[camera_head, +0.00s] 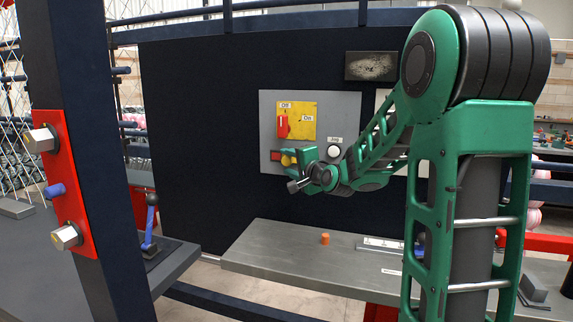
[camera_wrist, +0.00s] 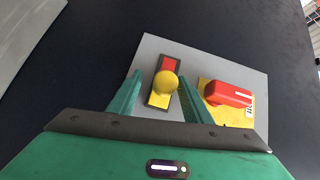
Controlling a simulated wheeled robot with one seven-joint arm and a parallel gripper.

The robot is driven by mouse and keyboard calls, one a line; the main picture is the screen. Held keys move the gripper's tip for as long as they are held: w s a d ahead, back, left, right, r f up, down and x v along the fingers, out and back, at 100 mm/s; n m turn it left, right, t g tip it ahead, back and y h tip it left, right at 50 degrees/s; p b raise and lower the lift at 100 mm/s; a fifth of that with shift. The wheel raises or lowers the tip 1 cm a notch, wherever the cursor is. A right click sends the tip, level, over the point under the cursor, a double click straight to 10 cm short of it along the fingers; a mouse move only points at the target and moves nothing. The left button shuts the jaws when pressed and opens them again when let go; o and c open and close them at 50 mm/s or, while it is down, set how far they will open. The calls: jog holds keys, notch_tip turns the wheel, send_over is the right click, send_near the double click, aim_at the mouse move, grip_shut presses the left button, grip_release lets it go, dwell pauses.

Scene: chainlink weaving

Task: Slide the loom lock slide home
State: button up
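My gripper (camera_wrist: 160,76) is open, with one finger on each side of the knob. A gap shows between the knob and both fingers; depth is hard to tell. In the head view my gripper (camera_head: 291,161) is at the panel's lower left, partly covering the yellow knob (camera_head: 287,160).
A red switch handle (camera_wrist: 228,94) on a yellow Off/On plate (camera_head: 303,119) sits close beside the slide. A white Jog button (camera_head: 333,151) is to its right. A grey bench (camera_head: 270,246) with a small orange piece (camera_head: 325,239) lies below.

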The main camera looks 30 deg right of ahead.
jog(key=shift+a+r, duration=0.15)
jog(key=shift+a, duration=0.05)
jog(key=s, duration=1)
jog(key=shift+s+a+r, duration=0.25)
jog(key=shift+r, duration=0.15)
jog(key=s+a+f+n+g, duration=0.2)
jog(key=s+f+n+g, duration=0.6)
jog(key=s+f, duration=0.6)
jog(key=s+f+n+g, duration=0.1)
jog(key=s+g, duration=0.3)
jog(key=s, duration=0.6)
jog(key=s+a+f+n+g+y, duration=0.1)
jog(key=s+f+g, duration=0.3)
jog(key=s, duration=0.7)
jog(key=shift+a+f+n+g, duration=0.25)
jog(key=shift+f+n+g, duration=0.05)
jog(key=shift+g, duration=0.3)
jog(key=shift+s, duration=0.1)
